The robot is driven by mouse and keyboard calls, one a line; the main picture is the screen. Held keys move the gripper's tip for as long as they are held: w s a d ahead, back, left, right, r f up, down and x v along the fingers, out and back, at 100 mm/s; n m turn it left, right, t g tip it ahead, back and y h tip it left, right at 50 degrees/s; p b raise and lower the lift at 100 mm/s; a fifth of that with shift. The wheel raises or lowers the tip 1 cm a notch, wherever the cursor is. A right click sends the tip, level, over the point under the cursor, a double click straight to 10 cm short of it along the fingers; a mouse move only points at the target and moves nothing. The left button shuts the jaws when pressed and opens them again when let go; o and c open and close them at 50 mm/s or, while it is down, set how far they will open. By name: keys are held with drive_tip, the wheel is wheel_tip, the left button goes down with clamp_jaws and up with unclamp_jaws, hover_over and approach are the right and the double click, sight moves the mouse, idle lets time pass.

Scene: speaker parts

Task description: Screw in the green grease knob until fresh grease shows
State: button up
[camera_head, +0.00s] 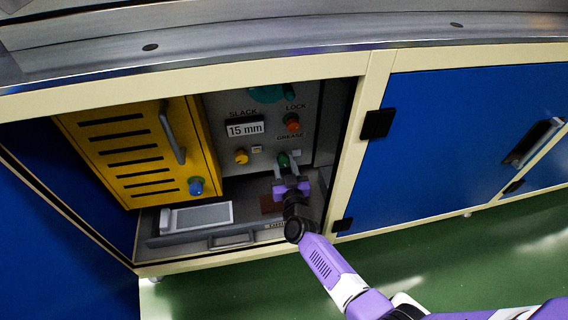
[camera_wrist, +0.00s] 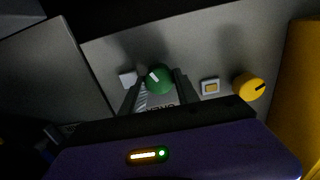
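The green grease knob (camera_head: 284,160) sits on the grey panel inside the open cabinet, under the GREASE label. In the wrist view the green knob (camera_wrist: 160,80) shows a white pointer mark. My gripper (camera_head: 287,165) is in front of it; in the wrist view my gripper's two fingers (camera_wrist: 159,86) stand on either side of the knob. They look wider apart than the knob, with a small gap on the left; firm contact is not visible. A small pale square (camera_wrist: 128,79) is beside the knob, partly near the left finger. I cannot make out any grease.
A yellow knob (camera_head: 241,157) and a red LOCK knob (camera_head: 292,122) share the panel. The SLACK display (camera_head: 245,129) reads 15 mm.

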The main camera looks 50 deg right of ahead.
clamp_jaws()
drive_tip(key=m, duration=0.4)
drive_tip(key=shift+f, duration=0.1)
drive_tip(key=m+b, duration=0.1)
drive_tip(key=m, duration=0.3)
drive_tip(key=shift+s+d+m, duration=0.1)
drive_tip(key=shift+m, duration=0.2)
idle(0.3)
drive_tip(key=o, duration=0.8)
unclamp_jaws()
